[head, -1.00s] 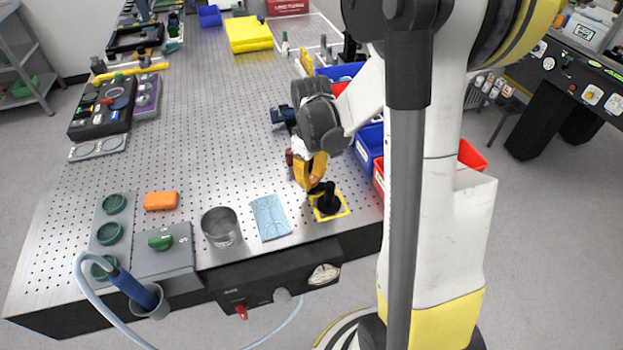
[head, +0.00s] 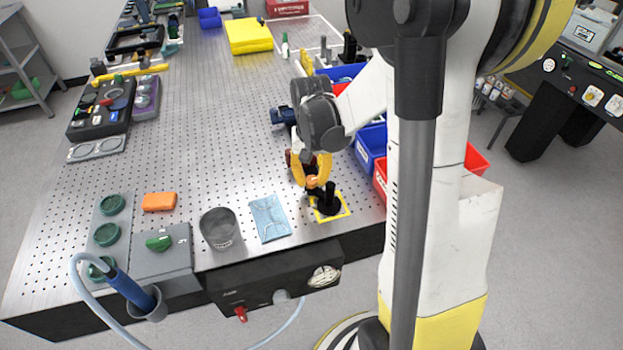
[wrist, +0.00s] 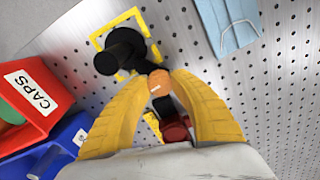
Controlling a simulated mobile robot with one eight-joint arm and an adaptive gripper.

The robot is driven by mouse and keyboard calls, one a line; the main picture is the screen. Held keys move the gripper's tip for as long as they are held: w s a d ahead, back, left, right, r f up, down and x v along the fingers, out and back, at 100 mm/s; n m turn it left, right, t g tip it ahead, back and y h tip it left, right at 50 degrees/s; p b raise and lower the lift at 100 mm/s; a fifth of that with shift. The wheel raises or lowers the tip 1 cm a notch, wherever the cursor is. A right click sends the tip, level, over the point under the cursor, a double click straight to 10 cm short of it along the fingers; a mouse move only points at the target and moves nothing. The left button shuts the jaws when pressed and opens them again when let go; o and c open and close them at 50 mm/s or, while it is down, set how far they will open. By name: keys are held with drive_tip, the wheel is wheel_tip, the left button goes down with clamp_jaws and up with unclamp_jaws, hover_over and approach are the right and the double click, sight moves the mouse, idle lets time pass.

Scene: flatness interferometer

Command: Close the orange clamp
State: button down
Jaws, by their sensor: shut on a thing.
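The orange clamp shows a round orange end (wrist: 159,82) between my fingertips in the wrist view. In the head view a small patch of its orange (head: 312,182) shows at the fingertips. My gripper (wrist: 160,86) has curved yellow fingers, one on each side of this orange end, and is shut on it. My gripper also shows in the head view (head: 314,180), low over the table's front right. A black post (head: 330,196) stands inside a yellow square outline (wrist: 98,40), just beyond the fingertips. The rest of the clamp is largely hidden.
A red CAPS bin (wrist: 40,95) and a blue bin (wrist: 62,145) stand close beside my gripper. The perforated table (head: 200,130) is clear in the middle.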

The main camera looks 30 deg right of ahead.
sight(311, 180)
drive_tip(key=shift+m, duration=0.6)
drive_tip(key=c, duration=1.1)
unclamp_jaws()
drive_tip(key=shift+o, duration=0.2)
wheel_tip(311, 180, up, 12)
drive_tip(key=shift+a, duration=0.1)
drive_tip(key=s+a+r+n+t+b, duration=0.1)
drive_tip(key=s+a+n+t, duration=0.6)
drive_tip(key=s+a, duration=0.3)
drive_tip(key=a, duration=0.3)
drive_tip(key=shift+s+a+r, duration=0.15)
drive_tip(key=shift+s+r, duration=0.15)
drive_tip(key=shift+s, duration=0.1)
